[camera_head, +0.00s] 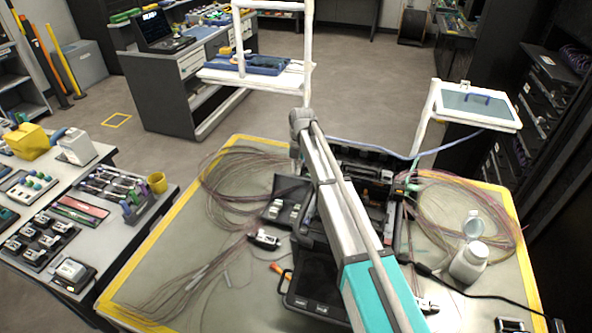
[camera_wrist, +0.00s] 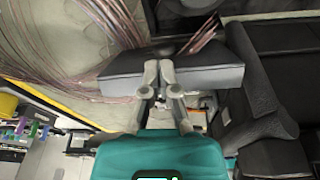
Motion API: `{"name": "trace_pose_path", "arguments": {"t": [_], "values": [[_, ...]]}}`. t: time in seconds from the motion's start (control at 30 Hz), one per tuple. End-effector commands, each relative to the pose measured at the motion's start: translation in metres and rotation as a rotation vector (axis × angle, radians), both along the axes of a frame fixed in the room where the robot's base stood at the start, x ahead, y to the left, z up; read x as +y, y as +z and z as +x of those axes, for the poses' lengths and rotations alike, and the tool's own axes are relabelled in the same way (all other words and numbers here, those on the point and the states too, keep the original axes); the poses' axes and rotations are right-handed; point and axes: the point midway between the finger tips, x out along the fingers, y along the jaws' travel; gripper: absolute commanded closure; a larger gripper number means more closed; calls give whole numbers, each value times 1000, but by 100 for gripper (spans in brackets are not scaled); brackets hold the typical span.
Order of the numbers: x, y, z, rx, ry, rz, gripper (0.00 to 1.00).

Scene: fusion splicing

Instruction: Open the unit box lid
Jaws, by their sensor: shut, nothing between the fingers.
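In the wrist view, my gripper (camera_wrist: 160,66) is shut, its two fingertips together with nothing between them. The fingertips overlap a dark grey box-like piece (camera_wrist: 215,76), which looks like the unit box or its lid. I cannot tell whether they touch it. In the head view, a dark box (camera_head: 290,188) with pale items at its front lies on the mat, left of my arm; it may be the unit box, and its lid state is unclear. My gripper is hidden in the head view.
A black equipment case (camera_head: 318,270) stands partly behind my arm. Coiled thin fibres (camera_head: 235,180) lie left, with more on the right. A white bottle (camera_head: 468,262) stands open at right. A small dark device (camera_head: 264,240) lies left of the case.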

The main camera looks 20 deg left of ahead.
Motion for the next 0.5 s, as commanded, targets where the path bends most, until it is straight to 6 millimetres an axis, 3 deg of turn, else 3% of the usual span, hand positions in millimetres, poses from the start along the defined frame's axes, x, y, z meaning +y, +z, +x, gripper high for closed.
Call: {"name": "trace_pose_path", "arguments": {"t": [0.5], "values": [[-1, 6, 1, -4, -2, -1, 100]]}}
